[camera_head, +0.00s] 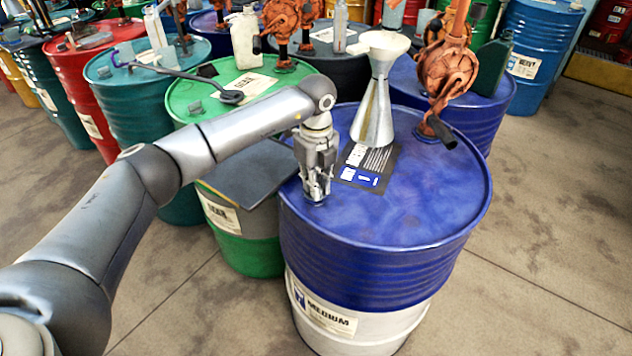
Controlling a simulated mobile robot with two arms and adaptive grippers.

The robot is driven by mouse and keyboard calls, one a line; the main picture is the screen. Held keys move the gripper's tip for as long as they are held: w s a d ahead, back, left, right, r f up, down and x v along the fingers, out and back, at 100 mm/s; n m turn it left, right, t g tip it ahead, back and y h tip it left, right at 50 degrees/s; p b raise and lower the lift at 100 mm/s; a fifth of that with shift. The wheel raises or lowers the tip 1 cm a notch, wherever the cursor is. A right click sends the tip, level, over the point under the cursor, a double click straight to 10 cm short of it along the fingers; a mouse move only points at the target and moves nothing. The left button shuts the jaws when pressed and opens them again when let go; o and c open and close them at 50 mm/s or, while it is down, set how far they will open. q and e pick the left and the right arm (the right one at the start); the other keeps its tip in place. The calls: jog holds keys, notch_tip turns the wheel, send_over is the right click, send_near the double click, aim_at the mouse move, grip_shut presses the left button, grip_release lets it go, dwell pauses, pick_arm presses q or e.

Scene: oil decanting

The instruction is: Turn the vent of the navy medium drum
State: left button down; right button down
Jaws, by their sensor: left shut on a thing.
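The navy medium drum (400,225) stands upright at the right of centre, with a white lower part and a label reading MEDIUM (323,318). My left gripper (317,192) points down at the left part of the drum's top. It is shut on the vent, a small fitting there that its fingers mostly hide. My right gripper is not in view.
A metal funnel (374,115) and a dark label sheet (369,165) are on the drum top, right of my gripper. An orange hand pump (446,70) rises behind. A green drum (243,250) stands close on the left. Floor is clear at right.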

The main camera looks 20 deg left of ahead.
pick_arm(q)
jog(key=shift+w, duration=0.1)
jog(key=c, duration=1.4)
grip_release()
jog(key=shift+c, duration=0.2)
notch_tip(320, 180, up, 12)
